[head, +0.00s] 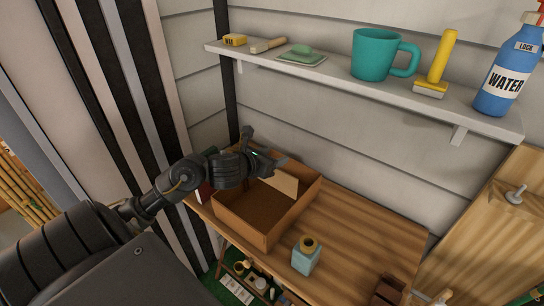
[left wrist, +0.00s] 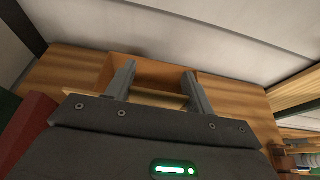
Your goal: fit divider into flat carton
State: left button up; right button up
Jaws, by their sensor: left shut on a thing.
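The flat carton (head: 240,226) is an open brown box on the wooden table; its far part also shows in the left wrist view (left wrist: 150,68). The divider (head: 285,184) is a pale tan panel at the carton's far end, below my left gripper (head: 268,160). In the left wrist view the divider (left wrist: 160,98) shows as a pale strip between the two fingers (left wrist: 158,84), which are shut on it. Its lower part seems to be within the carton walls. I cannot tell whether it touches the floor or sits in place. My right gripper is not in view.
A blue jar (head: 306,258) stands just right of the carton on the wooden table (head: 350,235). A dark red thing (left wrist: 28,122) is close on the left. A wall shelf (head: 340,75) with a teal mug (head: 374,55) hangs above. The table's right part is largely clear.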

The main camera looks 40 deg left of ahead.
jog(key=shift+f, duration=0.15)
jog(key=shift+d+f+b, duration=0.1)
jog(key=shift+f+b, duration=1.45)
jog(key=shift+b, duration=0.15)
dwell(0.8)
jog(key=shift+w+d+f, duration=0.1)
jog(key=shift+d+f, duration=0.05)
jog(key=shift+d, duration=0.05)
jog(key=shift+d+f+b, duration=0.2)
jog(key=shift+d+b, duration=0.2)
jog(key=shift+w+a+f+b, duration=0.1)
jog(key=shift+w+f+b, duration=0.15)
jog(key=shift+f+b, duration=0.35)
dwell(0.3)
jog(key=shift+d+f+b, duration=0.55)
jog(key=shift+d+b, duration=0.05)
jog(key=shift+b, duration=0.05)
dwell(0.4)
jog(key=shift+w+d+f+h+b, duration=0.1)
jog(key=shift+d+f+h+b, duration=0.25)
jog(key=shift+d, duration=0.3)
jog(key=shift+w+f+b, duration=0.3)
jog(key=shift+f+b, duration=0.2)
jog(key=shift+b, duration=0.15)
